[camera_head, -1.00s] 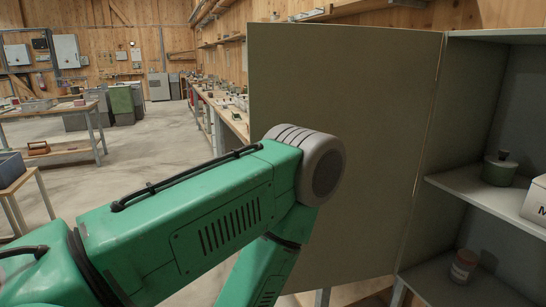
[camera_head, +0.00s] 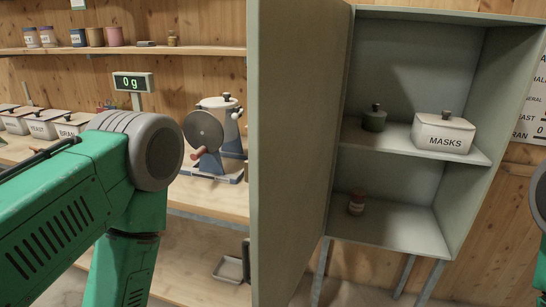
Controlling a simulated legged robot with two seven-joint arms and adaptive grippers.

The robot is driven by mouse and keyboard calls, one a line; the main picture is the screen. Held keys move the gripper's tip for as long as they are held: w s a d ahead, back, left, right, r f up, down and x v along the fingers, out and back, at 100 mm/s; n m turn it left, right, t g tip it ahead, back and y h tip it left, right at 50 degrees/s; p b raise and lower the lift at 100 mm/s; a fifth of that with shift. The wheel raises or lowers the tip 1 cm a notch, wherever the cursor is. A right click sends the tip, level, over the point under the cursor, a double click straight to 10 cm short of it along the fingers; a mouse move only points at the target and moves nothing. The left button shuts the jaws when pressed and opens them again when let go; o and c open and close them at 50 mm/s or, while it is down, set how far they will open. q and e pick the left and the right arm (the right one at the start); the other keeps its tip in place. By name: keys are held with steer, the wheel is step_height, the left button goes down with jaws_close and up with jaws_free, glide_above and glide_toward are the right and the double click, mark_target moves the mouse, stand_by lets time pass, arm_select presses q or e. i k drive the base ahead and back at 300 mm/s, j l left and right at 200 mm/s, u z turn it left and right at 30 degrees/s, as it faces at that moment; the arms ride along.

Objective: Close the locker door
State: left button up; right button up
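The grey-green locker (camera_head: 452,202) stands open at the right, on metal legs. Its door (camera_head: 293,160) is swung out toward me, hinged on the locker's left side and seen at a steep angle. My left arm comes in from the left and its elbow is in front of the bench, left of the door, with a gap between in the picture. My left gripper is out of the picture. A small part of my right arm shows at the right edge; its gripper is not in view.
On the locker's shelf (camera_head: 398,139) are a dark green pot (camera_head: 373,121) and a white MASKS box (camera_head: 443,135). A small red-capped jar (camera_head: 356,204) stands below. Left of the door, a bench (camera_head: 222,199) carries a mill (camera_head: 213,137), a scale display (camera_head: 133,83) and labelled bins (camera_head: 42,125).

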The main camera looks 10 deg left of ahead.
mark_target(296, 52)
steer(key=j+z, duration=0.75)
steer(key=k+j+z, duration=0.1)
steer(key=j+z, duration=0.25)
steer(key=j, duration=0.2)
steer(key=i+j, duration=0.1)
steer(key=j, duration=0.55)
steer(key=i+j, duration=0.15)
steer(key=j, duration=0.2)
